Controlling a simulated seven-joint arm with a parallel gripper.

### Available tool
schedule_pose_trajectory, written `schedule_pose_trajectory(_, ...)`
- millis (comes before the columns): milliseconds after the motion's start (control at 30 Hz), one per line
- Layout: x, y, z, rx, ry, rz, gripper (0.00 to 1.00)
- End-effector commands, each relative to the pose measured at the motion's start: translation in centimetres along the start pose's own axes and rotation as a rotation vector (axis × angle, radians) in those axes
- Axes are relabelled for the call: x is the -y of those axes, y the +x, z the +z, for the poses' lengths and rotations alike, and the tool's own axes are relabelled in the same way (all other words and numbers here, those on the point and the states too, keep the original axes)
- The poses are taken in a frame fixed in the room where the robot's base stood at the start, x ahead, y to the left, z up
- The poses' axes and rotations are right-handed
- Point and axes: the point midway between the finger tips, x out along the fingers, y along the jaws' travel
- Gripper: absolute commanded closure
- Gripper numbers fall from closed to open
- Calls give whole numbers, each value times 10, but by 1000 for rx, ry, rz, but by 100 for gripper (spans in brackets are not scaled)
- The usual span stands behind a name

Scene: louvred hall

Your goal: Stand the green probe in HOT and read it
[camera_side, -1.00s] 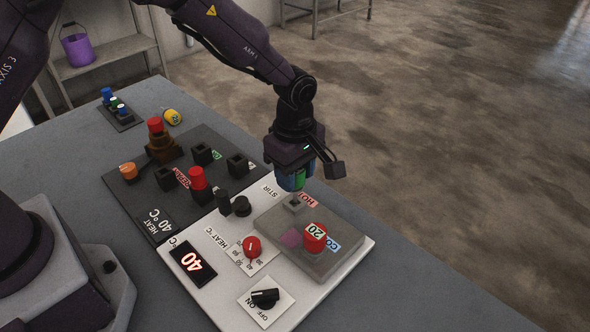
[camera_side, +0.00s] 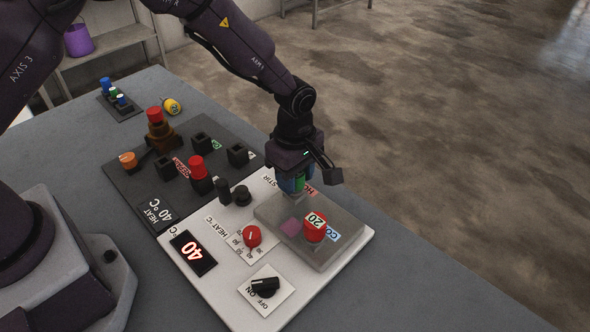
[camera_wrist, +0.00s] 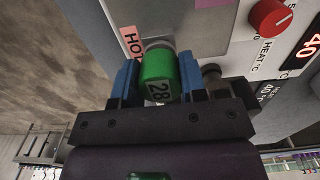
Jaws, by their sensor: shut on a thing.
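My gripper (camera_side: 292,182) is shut on the green probe (camera_side: 299,184), above the HOT end of the grey block (camera_side: 270,212). In the wrist view the green probe (camera_wrist: 158,72) sits between the blue fingers, and its face shows 28. The pink HOT label (camera_wrist: 132,42) is just beside the probe's far end. The HOT socket is hidden by the gripper and probe; I cannot tell whether the probe's tip is inside it. A red probe (camera_side: 315,226) showing 20 stands at the COLD label.
The white unit has a display (camera_side: 193,252) reading 40, a red heat knob (camera_side: 251,236) and a black ON/OFF knob (camera_side: 265,287). The table's right side is clear.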

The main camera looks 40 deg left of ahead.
Motion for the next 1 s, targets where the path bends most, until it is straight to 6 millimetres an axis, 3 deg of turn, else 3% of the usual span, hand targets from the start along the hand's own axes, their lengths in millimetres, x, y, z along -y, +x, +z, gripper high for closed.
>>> schedule_pose_trajectory(300,0,0,0,0,0,0,100)
schedule_pose_trajectory(333,0,0,0,0,0,0,57)
schedule_pose_trajectory(433,0,0,0,0,0,0,34)
schedule_pose_trajectory(767,0,-3,0,0,0,0,31)
schedule_pose_trajectory(1000,0,-30,1,1,1,2,31)
